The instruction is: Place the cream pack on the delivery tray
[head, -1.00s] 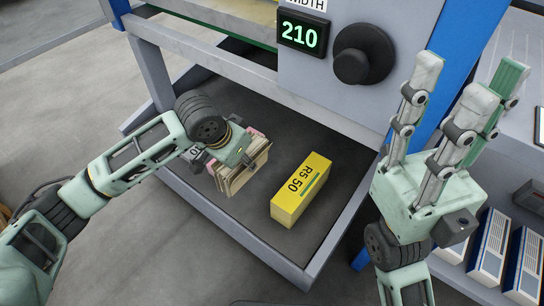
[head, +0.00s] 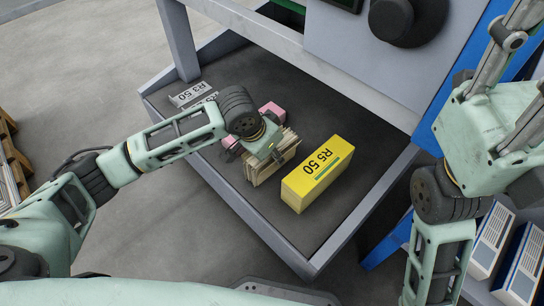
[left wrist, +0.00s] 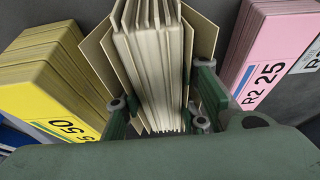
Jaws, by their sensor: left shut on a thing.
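The cream pack (head: 273,167) is a bundle of thin cream sheets or boards, standing on edge. My left gripper (head: 262,143) is shut on it from above; the left wrist view shows the cream pack (left wrist: 150,60) between the fingers. Its outer boards splay a little. The pack is over the dark tray with a grey rim (head: 217,188) under the machine, which looks like the delivery tray. I cannot tell whether its lower edge touches the tray floor. My right gripper (head: 518,85) is raised at the upper right, fingers apart and empty, tips cut off.
A yellow pack marked R5 50 (head: 318,174) stands close right of the cream pack. A pink pack (head: 272,109) is behind and left, partly hidden by my left gripper. Grey packs marked R3 50 (head: 190,95) lie at the tray's far left. Tray floor right of the yellow pack is clear.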

